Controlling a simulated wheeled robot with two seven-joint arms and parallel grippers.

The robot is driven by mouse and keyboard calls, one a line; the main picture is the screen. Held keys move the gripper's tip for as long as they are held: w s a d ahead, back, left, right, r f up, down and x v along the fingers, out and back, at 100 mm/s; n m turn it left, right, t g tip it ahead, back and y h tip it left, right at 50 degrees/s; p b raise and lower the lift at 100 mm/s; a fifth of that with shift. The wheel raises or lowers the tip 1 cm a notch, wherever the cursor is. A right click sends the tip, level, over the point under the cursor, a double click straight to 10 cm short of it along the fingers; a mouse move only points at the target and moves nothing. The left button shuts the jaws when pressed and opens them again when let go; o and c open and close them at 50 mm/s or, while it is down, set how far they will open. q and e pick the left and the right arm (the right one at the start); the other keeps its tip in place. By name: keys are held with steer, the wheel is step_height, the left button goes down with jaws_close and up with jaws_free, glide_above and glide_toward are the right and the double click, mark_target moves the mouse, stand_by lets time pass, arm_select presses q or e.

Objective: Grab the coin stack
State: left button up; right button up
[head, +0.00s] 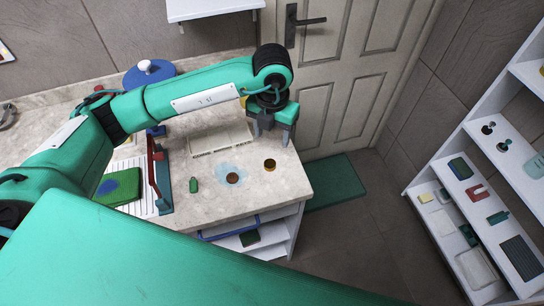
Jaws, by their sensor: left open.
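The coin stack looks to be the small gold, round stack (270,165) standing upright on the pale stone counter (262,197), near its right side. My left gripper (272,130) hangs over the counter's back right part, with its fingers pointing down. It is open and nothing shows between its fingers. In the picture it is just above the gold stack and apart from it; its height over the counter is hard to judge. My right gripper is not in view.
A brown round item (232,178) on a light blue patch and a small green bottle (193,185) stand left of the stack. A beige tray (220,139) lies behind them. A dish rack (163,180) is further left. The counter's right edge is close to the stack.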

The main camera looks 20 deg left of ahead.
arm_select(q)
steer(key=p, duration=0.1)
glide_above(270, 163)
steer(key=f, duration=0.4)
steer(key=shift+w+d+f, duration=0.15)
steer(key=shift+w+f, duration=0.1)
steer(key=shift+f, duration=0.1)
step_height(270, 163, down, 2)
steer(key=shift+s+f+p, duration=0.15)
steer(key=shift+f+p, duration=0.05)
steer(key=shift+p, duration=0.7)
steer(key=f, duration=0.1)
steer(key=f+p, duration=0.1)
steer(key=f, duration=0.1)
steer(key=shift+s+a+f, duration=0.15)
steer(key=shift+a, duration=0.05)
steer(key=shift+f, duration=0.35)
steer(key=c, duration=1.1)
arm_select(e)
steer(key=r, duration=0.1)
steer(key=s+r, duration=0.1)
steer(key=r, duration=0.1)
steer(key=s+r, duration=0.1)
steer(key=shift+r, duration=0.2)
